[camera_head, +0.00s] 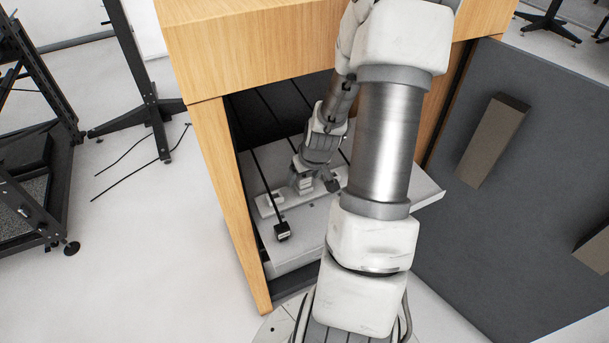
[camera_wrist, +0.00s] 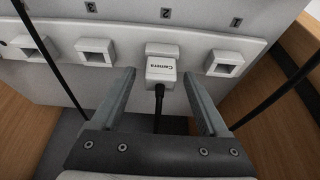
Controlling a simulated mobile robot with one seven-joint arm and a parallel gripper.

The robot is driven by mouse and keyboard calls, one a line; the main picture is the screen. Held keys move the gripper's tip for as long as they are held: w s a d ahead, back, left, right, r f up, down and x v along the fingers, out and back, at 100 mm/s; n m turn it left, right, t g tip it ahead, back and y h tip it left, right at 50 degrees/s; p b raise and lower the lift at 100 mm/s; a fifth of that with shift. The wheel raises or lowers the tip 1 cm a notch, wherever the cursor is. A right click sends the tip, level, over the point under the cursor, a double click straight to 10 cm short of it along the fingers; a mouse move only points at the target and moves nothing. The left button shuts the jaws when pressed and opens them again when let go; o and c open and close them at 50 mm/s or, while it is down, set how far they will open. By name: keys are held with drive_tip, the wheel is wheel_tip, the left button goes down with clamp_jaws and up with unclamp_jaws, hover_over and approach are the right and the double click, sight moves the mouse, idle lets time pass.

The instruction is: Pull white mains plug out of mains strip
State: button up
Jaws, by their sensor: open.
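The white mains plug (camera_wrist: 161,69), labelled "Camera", sits in a socket of the white mains strip (camera_wrist: 190,62) in the wrist view. A black cable runs from the plug down between the fingers. My gripper (camera_wrist: 158,75) is open, with one finger on each side of the plug and gaps on both sides. In the head view my gripper (camera_head: 318,184) is over the strip (camera_head: 268,203) inside the wooden cabinet. The arm hides part of the strip there, and I cannot make out the plug.
Empty sockets (camera_wrist: 95,51) (camera_wrist: 223,63) flank the plug. Black cables cross both sides of the wrist view. A small black block (camera_head: 282,231) hangs on a cable in front of the strip. The cabinet's wooden side (camera_head: 228,200) and top (camera_head: 240,45) enclose the space.

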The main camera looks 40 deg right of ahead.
sight(304, 176)
clamp_jaws()
drive_tip(key=shift+r+p, duration=1.9)
drive_tip(key=shift+r, duration=0.35)
